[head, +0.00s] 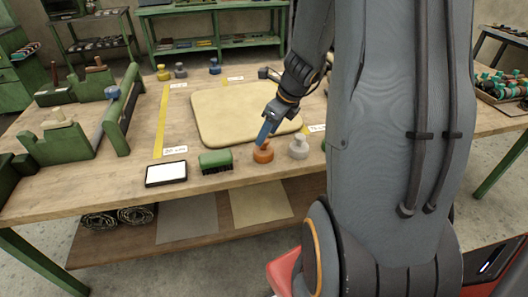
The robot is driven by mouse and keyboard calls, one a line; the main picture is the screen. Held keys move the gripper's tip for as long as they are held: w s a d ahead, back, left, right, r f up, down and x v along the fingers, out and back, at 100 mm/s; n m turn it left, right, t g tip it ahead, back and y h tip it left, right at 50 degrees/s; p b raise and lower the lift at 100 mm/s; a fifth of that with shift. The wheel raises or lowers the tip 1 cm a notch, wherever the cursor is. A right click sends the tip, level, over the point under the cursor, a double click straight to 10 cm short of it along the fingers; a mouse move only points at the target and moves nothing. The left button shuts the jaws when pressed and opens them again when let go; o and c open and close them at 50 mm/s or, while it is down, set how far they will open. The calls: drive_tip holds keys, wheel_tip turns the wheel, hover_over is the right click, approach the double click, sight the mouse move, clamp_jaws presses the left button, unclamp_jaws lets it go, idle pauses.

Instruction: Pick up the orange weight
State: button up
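The orange weight (263,153) stands upright near the front edge of the wooden workbench, between a green brush and a pale grey weight. My gripper (264,136) reaches down from the upper right, with its blue fingertips at the top of the orange weight. The fingers overlap its knob in this view. I cannot tell whether they touch it or are closed around it.
The pale grey weight (299,147) stands close on the right. The green brush (216,161) and a black-framed white pad (167,174) lie to the left. A beige board (230,112) lies behind. More weights, one yellow (163,73) and one blue (214,67), stand at the back.

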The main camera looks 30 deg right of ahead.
sight(264, 148)
drive_tip(key=x, duration=0.5)
drive_tip(key=shift+d, duration=0.1)
drive_tip(key=shift+c, duration=0.2)
drive_tip(key=shift+r, duration=0.1)
clamp_jaws()
